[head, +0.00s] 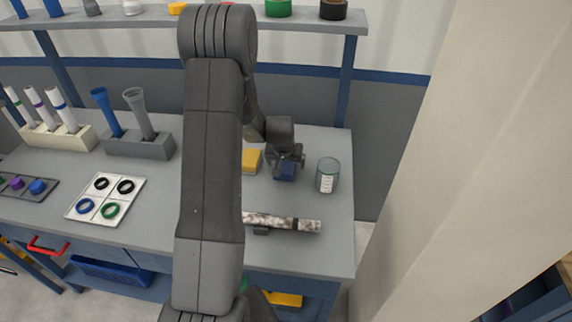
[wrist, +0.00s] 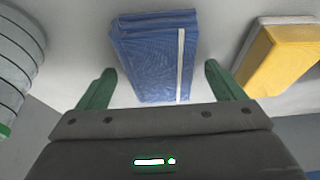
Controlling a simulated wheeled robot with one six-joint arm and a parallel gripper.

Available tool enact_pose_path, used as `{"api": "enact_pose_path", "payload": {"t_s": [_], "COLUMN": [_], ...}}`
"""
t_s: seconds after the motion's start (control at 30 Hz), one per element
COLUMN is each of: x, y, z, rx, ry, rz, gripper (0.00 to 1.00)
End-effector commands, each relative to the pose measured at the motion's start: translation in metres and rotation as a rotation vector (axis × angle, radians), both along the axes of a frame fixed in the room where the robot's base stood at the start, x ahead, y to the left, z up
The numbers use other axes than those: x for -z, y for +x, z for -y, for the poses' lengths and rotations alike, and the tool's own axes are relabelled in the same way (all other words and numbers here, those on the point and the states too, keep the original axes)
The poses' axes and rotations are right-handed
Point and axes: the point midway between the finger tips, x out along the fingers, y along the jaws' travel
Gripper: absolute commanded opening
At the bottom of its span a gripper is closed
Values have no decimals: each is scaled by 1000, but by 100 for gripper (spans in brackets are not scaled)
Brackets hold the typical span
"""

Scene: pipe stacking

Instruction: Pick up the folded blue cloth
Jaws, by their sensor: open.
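The folded blue cloth (wrist: 152,58) lies on the grey table and has a white stripe along one side. In the wrist view it sits in the middle, between and beyond the two green fingertips. My gripper (wrist: 157,85) is open, with one finger on each side of the cloth's near end and nothing gripped. In the head view the cloth (head: 286,172) shows only partly, under my gripper (head: 286,162), which points down over it.
A yellow sponge (wrist: 285,55) lies close to the cloth, and a clear graduated beaker (head: 327,176) stands on its other side. A speckled pipe (head: 285,222) lies nearer the front edge. A ring tray (head: 105,198) and tube racks (head: 140,145) stand to the left.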

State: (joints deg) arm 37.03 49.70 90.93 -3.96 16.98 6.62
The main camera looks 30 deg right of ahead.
Motion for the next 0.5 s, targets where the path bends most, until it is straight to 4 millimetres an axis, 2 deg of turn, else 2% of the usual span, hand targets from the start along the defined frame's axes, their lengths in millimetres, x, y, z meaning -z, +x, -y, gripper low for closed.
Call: {"api": "enact_pose_path", "payload": {"t_s": [0.33, 0.5], "x": [5, 5], "y": [2, 2], "z": [1, 1], "rx": [0, 0], "ry": [-1, -1], "rz": [1, 1], "gripper": [89, 56]}}
